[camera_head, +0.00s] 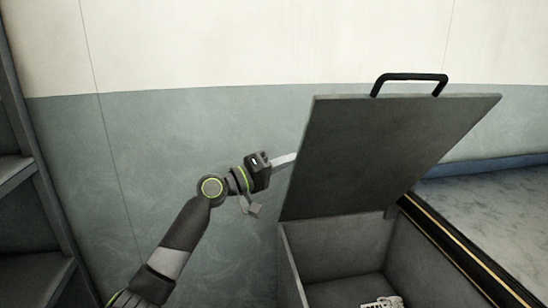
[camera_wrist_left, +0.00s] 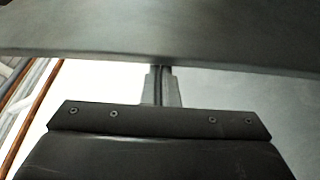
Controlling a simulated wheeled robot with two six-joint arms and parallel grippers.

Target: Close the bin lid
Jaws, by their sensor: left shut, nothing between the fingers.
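The bin (camera_head: 340,262) is a grey box at the lower right of the head view. Its flat grey lid (camera_head: 385,150) stands raised and tilted, with a black bar handle (camera_head: 410,78) on its top edge. My left gripper (camera_head: 286,159) is shut and empty at the lid's left edge. Its fingertips are hidden behind the lid, and I cannot tell whether they touch it. In the left wrist view the lid (camera_wrist_left: 160,30) crosses the top as a dark panel, and the shut fingers (camera_wrist_left: 161,85) reach up to its edge. My right gripper is not in view.
A small light-coloured object (camera_head: 382,303) lies inside the bin. Grey shelves (camera_head: 25,230) stand at the far left. A dark rail with a gold stripe (camera_head: 465,258) runs along the bin's right side. A plain wall (camera_head: 170,130) is behind.

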